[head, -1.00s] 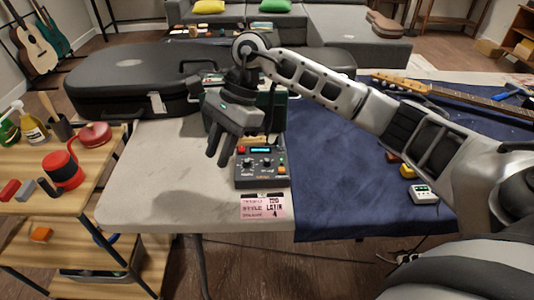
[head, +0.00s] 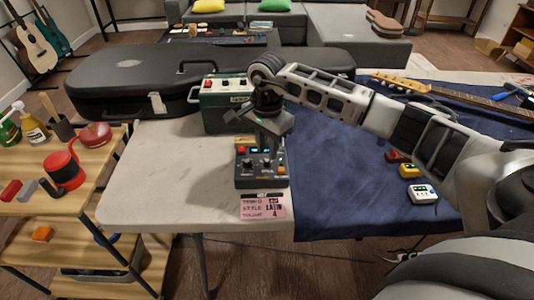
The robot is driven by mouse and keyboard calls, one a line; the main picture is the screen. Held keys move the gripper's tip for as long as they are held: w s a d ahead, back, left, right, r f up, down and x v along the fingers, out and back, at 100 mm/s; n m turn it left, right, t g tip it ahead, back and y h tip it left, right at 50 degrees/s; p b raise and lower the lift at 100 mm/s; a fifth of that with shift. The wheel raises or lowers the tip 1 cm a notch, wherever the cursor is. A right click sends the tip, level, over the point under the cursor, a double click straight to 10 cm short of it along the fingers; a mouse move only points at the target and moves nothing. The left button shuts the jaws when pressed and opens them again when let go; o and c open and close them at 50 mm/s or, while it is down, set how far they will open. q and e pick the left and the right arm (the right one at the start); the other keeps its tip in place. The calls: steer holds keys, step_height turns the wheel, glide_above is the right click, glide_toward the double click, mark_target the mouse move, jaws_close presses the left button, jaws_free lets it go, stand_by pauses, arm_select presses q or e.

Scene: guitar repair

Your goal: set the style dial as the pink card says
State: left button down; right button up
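The pink card (head: 264,208) lies at the front edge of the table; its style line reads LATIN and its volume line 4. Just behind it stands a dark grey control box (head: 245,182) with a blue display, small knobs and coloured buttons. My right gripper (head: 265,147) points down over the back part of the box and hides part of its top. I cannot tell whether its fingers touch a dial, or how far apart they are. The dial settings are too small to read. My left gripper is not in view.
A green amplifier (head: 222,108) stands behind the box. A black guitar case (head: 130,82) lies at the back left. Small pedals, one yellow (head: 410,171) and one white (head: 423,194), sit on the blue cloth (head: 340,200) at right. The table's left part (head: 170,180) is clear.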

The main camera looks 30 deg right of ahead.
mark_target(267, 160)
steer(key=shift+f, duration=1.6)
jaws_close()
steer(key=shift+m, duration=0.5)
steer(key=m, duration=0.4)
steer(key=shift+m+b, duration=0.35)
steer(key=shift+m, duration=0.05)
steer(key=m, duration=0.5)
steer(key=shift+r+m, duration=0.1)
steer(key=shift+m, duration=0.3)
steer(key=shift+w+m, duration=0.1)
steer(key=shift+m, duration=0.2)
